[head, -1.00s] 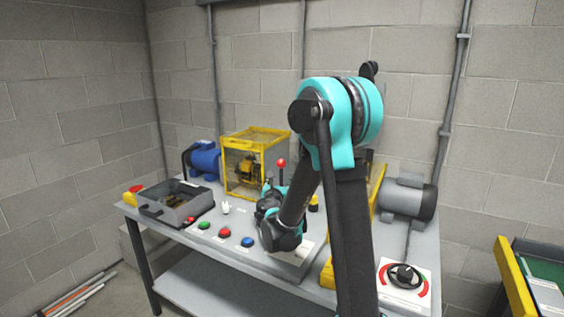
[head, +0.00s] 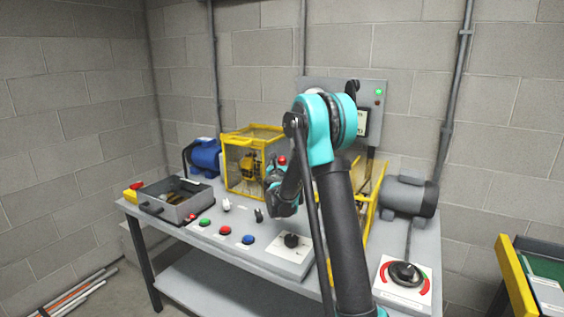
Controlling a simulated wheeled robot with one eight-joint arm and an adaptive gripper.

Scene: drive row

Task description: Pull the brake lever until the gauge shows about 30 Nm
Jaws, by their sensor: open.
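The brake lever's red knob (head: 282,160) shows on the bench beside the yellow cage. Its shaft is hidden behind my arm's end. My gripper (head: 273,176) is open and close to the lever, just below and left of the knob. The fingers are small and dark, and I cannot tell whether they touch the lever or lie around it. A grey panel on the back wall carries a pale display (head: 362,122), possibly the gauge. My arm partly covers it, and its reading is too small to make out.
A yellow mesh cage (head: 246,166) stands left of the gripper. A yellow frame (head: 375,195) and a grey motor (head: 408,196) are at right. Green, red and blue buttons (head: 225,230) and a black knob (head: 291,240) line the front. A grey open box (head: 175,200) sits at left.

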